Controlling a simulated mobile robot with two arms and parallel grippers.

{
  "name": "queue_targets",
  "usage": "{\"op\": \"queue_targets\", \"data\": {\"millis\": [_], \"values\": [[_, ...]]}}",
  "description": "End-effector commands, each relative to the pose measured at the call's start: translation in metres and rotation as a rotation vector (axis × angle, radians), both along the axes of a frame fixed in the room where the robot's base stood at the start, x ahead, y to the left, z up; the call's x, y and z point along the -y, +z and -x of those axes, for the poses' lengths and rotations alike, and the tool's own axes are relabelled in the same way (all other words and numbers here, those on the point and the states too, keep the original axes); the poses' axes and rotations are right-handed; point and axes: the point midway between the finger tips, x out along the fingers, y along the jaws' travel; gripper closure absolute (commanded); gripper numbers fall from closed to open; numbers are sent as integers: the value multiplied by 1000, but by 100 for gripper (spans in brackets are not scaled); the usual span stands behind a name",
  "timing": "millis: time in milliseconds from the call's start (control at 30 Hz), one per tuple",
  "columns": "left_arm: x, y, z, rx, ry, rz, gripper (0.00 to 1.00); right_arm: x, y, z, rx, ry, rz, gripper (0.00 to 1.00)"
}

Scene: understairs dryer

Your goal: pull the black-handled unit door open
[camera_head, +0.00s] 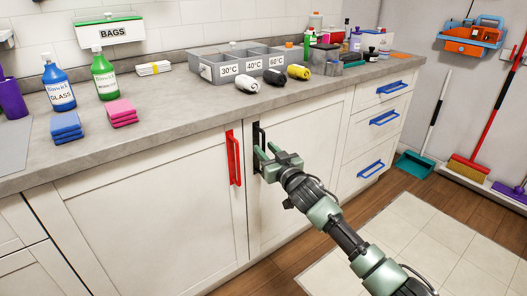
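The black-handled unit door (310,133) is a pale panel below the worktop, and it looks shut. Its upright black handle (256,132) sits near the door's left edge, partly hidden by my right gripper. My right gripper (264,149) is at the handle, its two green fingertips apart with a gap between them. I cannot tell whether either finger touches the handle. My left gripper is not in view.
A door with a red handle (234,158) is just left. Drawers with blue handles (384,118) are on the right. The grey worktop (185,115) above holds bottles, sponges and a sorting box (207,72). A pale mat (400,235) lies on the floor in front.

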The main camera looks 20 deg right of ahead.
Motion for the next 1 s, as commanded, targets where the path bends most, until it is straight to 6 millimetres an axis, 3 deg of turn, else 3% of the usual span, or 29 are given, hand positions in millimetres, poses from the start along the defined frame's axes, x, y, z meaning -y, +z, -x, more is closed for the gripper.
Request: {"op": "queue_targets", "data": {"millis": [200,467,600,1000], "values": [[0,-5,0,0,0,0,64,-3,-1,-17,0,0,-1,68],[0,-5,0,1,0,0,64,-3,-1,-19,-1,0,-1,68],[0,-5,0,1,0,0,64,-3,-1,-18,-1,0,0,100],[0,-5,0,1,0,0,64,-3,-1,-18,-1,0,0,100]]}}
